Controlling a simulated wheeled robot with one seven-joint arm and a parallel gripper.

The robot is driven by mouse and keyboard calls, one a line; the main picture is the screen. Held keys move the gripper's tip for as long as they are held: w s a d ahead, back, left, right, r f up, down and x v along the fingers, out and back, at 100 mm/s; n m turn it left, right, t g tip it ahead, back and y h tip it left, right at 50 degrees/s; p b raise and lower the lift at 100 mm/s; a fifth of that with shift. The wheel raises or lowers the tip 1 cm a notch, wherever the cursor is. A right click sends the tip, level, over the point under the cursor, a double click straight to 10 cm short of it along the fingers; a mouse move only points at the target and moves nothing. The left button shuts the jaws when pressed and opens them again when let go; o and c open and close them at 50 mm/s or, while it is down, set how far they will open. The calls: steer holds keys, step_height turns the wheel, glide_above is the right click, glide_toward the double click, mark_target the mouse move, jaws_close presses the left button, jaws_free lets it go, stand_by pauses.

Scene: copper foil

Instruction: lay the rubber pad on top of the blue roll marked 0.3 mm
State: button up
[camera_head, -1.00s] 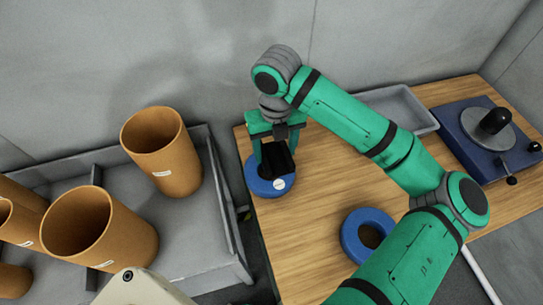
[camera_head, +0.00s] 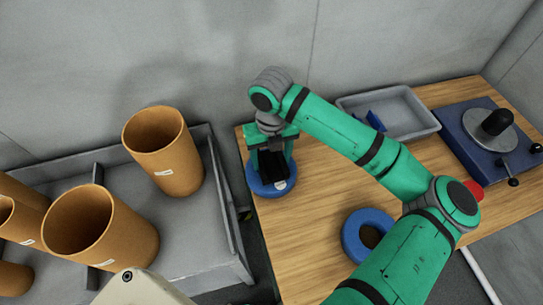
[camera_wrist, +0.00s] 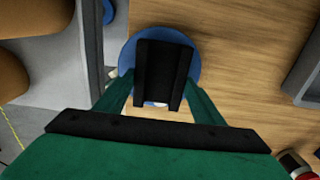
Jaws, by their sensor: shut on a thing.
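My gripper (camera_head: 271,160) is over the blue roll (camera_head: 259,188) at the left end of the wooden table. It is shut on a dark, flat piece, the black rubber pad (camera_head: 266,168), which also shows between the green fingers in the wrist view (camera_wrist: 165,65). The pad overlaps the roll in both views and hides its middle; I cannot tell whether they touch. The roll (camera_wrist: 128,58) has a small white label too small to read. A second blue roll (camera_head: 352,240) lies flat nearer the front, partly behind my arm.
A grey tray (camera_head: 425,128) with a blue item stands at the back. A blue device with a round plate (camera_head: 480,138) is at the right. Left of the table, a grey bin (camera_head: 225,215) holds several orange-brown tubes (camera_head: 165,155). Bare wood lies right of the gripper.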

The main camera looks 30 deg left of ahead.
mark_target(271, 165)
steer(key=shift+f, duration=0.35)
steer(key=o, duration=1.2)
steer(key=shift+c, duration=0.2)
step_height(271, 165, up, 13)
steer(key=shift+r, duration=0.15)
